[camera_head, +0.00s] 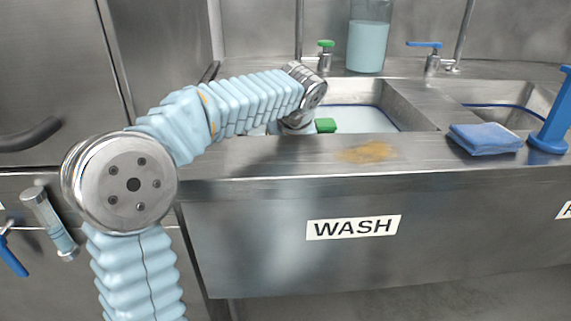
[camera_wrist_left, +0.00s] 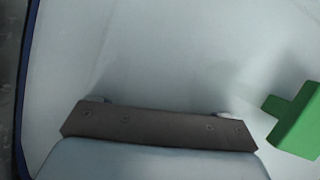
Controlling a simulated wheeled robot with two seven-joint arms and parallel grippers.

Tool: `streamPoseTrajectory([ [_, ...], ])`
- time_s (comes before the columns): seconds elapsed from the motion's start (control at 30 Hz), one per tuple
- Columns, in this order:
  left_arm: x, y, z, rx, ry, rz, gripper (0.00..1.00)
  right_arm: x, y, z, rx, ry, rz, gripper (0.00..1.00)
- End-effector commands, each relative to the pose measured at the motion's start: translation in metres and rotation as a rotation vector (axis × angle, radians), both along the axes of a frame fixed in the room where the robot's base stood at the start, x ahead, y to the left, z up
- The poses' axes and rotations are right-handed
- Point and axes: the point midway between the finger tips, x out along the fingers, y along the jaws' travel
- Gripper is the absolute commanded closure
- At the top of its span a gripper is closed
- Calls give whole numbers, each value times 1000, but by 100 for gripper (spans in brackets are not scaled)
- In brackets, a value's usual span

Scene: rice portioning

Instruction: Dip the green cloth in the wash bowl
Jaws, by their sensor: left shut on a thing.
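My left arm reaches over the front rim into the wash bowl (camera_head: 372,118), which holds pale cloudy water. My left gripper (camera_wrist_left: 160,108) is low in the bowl. In the left wrist view its dark palm plate shows, and its fingers disappear into the water. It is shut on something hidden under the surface. No green cloth can be made out in either view. A green T-shaped piece (camera_head: 326,125) stands in the bowl beside my left wrist; it also shows to the right of the gripper in the left wrist view (camera_wrist_left: 295,122).
A folded blue cloth (camera_head: 486,138) and a blue upright handle (camera_head: 552,118) are on the counter at the right. A brown stain (camera_head: 366,153) marks the front rim. A clear container of bluish liquid (camera_head: 368,40) and taps stand behind the bowls.

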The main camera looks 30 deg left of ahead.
Motion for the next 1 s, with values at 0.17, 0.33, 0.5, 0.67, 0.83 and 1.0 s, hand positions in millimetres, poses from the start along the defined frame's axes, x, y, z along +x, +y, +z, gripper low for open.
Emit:
streamPoseTrajectory([
  [0.17,0,0,26,0,0,0,56,-2,4,27,7,3,8,0],
  [0.33,0,0,44,1,1,0,56,-1,5,47,9,3,10,0],
  [0.5,0,0,60,0,-1,1,56,-2,5,54,10,4,13,0],
  [0.67,1,0,75,0,-2,1,56,-1,5,56,10,4,14,0],
  [0.83,0,0,95,-1,-2,0,56,-2,5,56,10,5,14,0],
  [1.0,1,0,114,0,-2,1,56,-2,5,56,10,5,14,0],
])
